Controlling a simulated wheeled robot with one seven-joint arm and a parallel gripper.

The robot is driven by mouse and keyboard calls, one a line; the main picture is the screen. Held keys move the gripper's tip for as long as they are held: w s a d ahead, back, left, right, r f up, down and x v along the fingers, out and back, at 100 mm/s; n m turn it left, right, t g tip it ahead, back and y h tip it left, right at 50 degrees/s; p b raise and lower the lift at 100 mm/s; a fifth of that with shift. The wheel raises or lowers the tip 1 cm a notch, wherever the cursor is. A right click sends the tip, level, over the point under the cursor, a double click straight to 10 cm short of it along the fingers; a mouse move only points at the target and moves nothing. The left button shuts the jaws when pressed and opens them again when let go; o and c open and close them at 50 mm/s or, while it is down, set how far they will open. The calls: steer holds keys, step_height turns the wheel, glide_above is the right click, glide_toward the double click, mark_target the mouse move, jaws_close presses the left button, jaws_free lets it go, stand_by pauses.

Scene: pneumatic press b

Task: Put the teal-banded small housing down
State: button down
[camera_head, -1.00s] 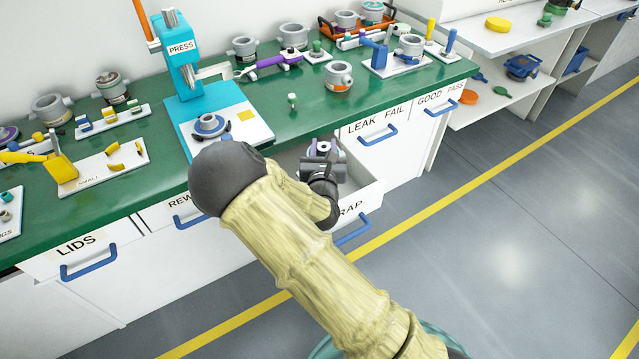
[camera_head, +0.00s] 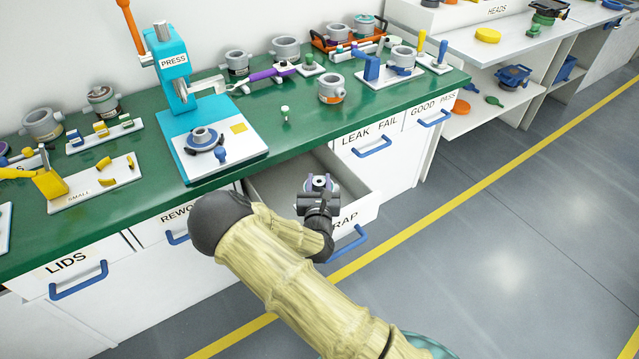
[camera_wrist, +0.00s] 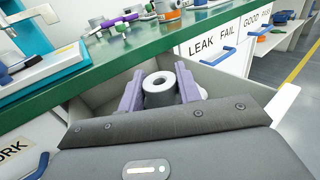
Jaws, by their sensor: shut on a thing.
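My gripper (camera_head: 319,181) is over the open drawer (camera_head: 362,190) marked "RAP" in the visible part of its label. In the wrist view, its purple fingers (camera_wrist: 160,90) are shut on a small grey cylindrical housing (camera_wrist: 158,83) with a pale top and a round hole. The housing is upright between the fingers; a teal band cannot be made out. It shows small in the head view (camera_head: 319,181). The gripper body hides its lower part, so I cannot tell whether it touches the drawer floor.
The green bench (camera_head: 300,135) stands behind the drawer. The teal press (camera_head: 170,75) with its blue base plate is at the back left. A grey housing with an orange mark (camera_head: 332,88) stands on the bench. The visible drawer floor (camera_head: 275,185) is bare.

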steer(key=shift+s+f, duration=0.1)
steer(key=shift+f, duration=0.5)
steer(key=c, duration=1)
jaws_free()
steer(key=shift+f, duration=0.15)
steer(key=shift+r, duration=0.2)
steer(key=s+r, duration=0.1)
steer(key=s, duration=1.1)
steer(key=shift+d, duration=0.1)
